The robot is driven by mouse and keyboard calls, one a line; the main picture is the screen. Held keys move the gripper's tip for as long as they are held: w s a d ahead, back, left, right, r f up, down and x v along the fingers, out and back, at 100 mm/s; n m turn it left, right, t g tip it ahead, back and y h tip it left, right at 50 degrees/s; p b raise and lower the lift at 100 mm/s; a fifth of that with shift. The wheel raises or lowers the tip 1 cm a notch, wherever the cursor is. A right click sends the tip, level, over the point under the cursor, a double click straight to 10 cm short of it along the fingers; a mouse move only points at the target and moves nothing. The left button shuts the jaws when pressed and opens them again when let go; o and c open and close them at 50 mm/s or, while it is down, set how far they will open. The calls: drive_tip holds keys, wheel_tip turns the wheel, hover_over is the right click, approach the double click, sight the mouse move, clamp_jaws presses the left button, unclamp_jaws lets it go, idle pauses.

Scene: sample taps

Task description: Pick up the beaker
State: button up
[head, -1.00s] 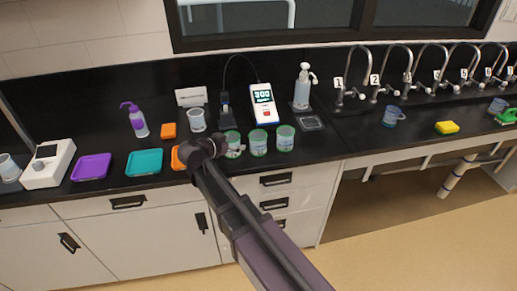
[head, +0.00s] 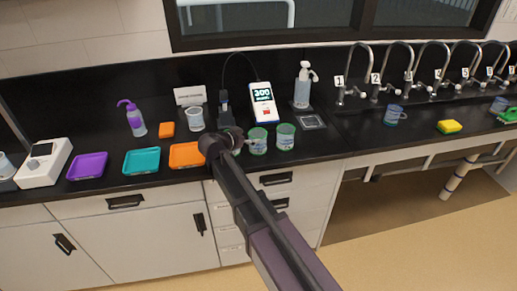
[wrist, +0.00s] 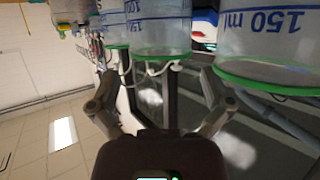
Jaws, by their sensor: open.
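Green-rimmed beakers stand near the counter's front edge in the head view: a middle one (head: 258,141), a right one (head: 286,137), and a left one largely hidden behind my gripper (head: 246,141). My gripper is open and empty, low at the left end of this row. The wrist view is upside down. There a beaker (wrist: 160,30) stands ahead, in line with the gap between my open fingers (wrist: 157,85). A nearer beaker (wrist: 268,45) marked 150 ml fills the upper right, and another (wrist: 115,28) stands farther left. I cannot tell whether a finger touches any beaker.
An orange tray (head: 186,155), teal tray (head: 142,161) and purple tray (head: 87,166) lie left of my gripper. A clear beaker (head: 195,118) and a device (head: 263,103) reading 300 stand behind. Taps and a sink are farther right.

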sight(263, 131)
drive_tip(key=shift+w+d, duration=0.15)
drive_tip(key=shift+b+x, duration=0.9)
drive_tip(key=shift+x, duration=1.7)
drive_tip(key=shift+r, duration=0.15)
drive_tip(key=c, duration=1)
drive_tip(key=shift+o, duration=0.2)
drive_tip(key=shift+r+p, duration=0.4)
drive_tip(key=s+d+r+p, duration=0.1)
drive_tip(key=s+r+p, duration=0.1)
drive_tip(key=s, duration=0.5)
drive_tip(key=s+d+r+p, duration=0.1)
drive_tip(key=s+r+p, duration=0.1)
drive_tip(key=s, duration=0.6)
drive_tip(key=shift+s, duration=0.3)
